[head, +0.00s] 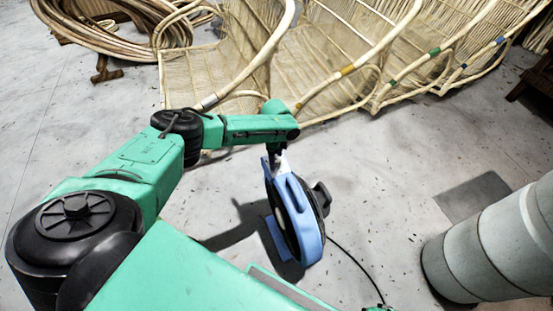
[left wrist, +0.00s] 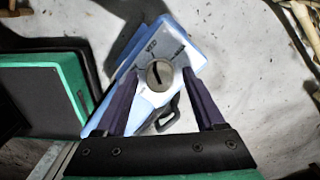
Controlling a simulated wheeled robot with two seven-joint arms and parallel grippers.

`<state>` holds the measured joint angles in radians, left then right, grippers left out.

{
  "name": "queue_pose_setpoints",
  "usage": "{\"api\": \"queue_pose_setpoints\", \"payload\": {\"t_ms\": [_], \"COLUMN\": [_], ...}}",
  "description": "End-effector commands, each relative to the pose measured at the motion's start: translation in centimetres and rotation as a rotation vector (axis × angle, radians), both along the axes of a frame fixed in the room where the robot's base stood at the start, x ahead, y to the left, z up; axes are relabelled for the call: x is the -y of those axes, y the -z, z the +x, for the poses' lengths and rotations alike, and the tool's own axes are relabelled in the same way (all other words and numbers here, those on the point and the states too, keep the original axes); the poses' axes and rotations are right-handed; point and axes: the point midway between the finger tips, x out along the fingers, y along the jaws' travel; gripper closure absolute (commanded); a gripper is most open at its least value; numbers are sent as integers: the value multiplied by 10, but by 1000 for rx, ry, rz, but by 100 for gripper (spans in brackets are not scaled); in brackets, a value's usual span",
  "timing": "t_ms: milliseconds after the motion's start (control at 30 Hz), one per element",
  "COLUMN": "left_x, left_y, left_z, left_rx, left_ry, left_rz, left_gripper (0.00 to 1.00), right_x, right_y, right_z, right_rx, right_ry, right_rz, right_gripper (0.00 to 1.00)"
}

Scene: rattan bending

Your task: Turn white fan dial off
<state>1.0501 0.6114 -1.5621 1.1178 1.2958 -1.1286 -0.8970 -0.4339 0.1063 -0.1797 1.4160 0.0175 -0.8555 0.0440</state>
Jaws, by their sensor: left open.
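The fan (head: 309,235) stands on the floor below my left arm, with a light blue housing and a dark handle-like part on its right. In the left wrist view, its pale grey panel (left wrist: 178,50) carries a round grey dial (left wrist: 168,71) with a dark slot. The slot runs roughly up and down in the picture; the small printed labels are too blurred to read surely. My left gripper (left wrist: 159,77) is open, its two dark fingers either side of the dial. In the head view it shows at the fan's top (head: 275,158). My right gripper is not visible.
Rattan seat frames (head: 345,60) with coloured bands stand at the back. A rattan coil (head: 110,35) lies at the back left. A grey cylinder (head: 490,245) stands at the right. A black cord (head: 352,262) runs from the fan across otherwise clear floor.

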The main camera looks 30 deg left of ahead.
Motion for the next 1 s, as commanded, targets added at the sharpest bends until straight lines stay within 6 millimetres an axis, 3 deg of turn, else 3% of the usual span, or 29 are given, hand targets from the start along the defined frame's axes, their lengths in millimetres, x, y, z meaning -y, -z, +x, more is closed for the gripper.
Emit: {"api": "queue_pose_setpoints", "payload": {"t_ms": [133,300,333,733,1000], "left_x": [0,0,0,0,1], "left_y": [-1,-1,-1,-1,-2], "left_z": [0,0,0,-1,-1], "left_rx": [0,0,0,-2,-3], "left_ry": [0,0,0,-53,-217], "left_rz": [0,0,0,-1,-2], "left_gripper": [29,94,100,100,100], "right_x": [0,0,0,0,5], "right_y": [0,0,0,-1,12], "right_z": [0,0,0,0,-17], "right_rx": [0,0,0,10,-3], "right_ry": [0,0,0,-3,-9], "right_rz": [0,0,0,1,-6], "right_gripper": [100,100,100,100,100]}}
